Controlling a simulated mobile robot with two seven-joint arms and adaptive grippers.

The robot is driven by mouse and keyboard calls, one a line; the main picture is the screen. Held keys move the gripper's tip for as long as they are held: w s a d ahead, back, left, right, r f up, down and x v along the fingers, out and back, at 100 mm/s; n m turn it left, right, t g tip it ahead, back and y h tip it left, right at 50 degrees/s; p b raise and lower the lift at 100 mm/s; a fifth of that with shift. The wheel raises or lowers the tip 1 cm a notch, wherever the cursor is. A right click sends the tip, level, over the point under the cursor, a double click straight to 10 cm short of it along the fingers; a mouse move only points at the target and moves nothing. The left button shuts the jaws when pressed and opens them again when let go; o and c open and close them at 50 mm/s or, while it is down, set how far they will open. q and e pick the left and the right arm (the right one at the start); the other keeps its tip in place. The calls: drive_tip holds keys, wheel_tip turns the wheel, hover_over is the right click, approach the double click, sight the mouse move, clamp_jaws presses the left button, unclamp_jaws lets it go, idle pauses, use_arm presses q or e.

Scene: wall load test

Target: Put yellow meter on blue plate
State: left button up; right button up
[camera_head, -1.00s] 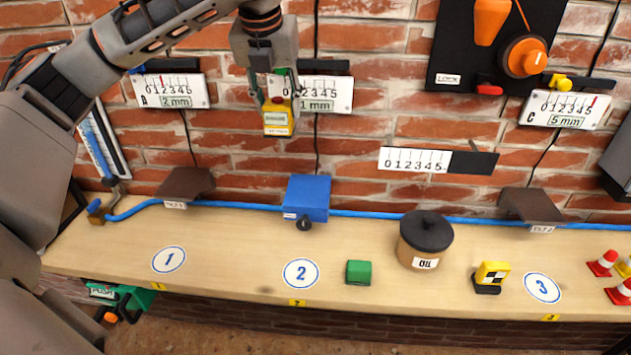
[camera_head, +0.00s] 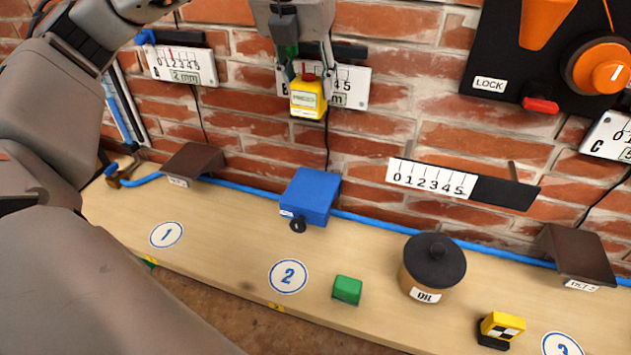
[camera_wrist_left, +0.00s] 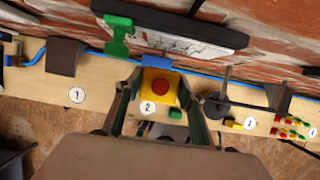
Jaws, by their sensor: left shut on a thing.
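The yellow meter (camera_head: 307,97), a small yellow box with a pale label and a red button on top, hangs in my left gripper (camera_head: 308,75). The gripper is shut on it, in front of the gauge board on the wall. In the left wrist view the meter (camera_wrist_left: 160,87) sits between the two fingers (camera_wrist_left: 158,95). The blue plate (camera_head: 311,196) is a blue block-like shelf on the wall above the circle marked 2, below the meter and apart from it. It shows partly behind the meter in the left wrist view (camera_wrist_left: 158,62). My right gripper is not in view.
Brown shelves (camera_head: 193,161) (camera_head: 580,256) flank the blue one. A blue hose (camera_head: 250,190) runs along the wall. On the wooden bench stand a green block (camera_head: 347,290), an oil pot (camera_head: 434,266) and a yellow-black block (camera_head: 500,330). A ruler board (camera_head: 433,180) is on the wall.

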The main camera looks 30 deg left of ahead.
use_arm(q)
drive_tip(key=shift+f, duration=9.8)
drive_tip(key=shift+f, duration=0.1)
drive_tip(key=o, duration=1.3)
drive_tip(key=shift+s, duration=0.1)
drive_tip(key=shift+o, duration=0.2)
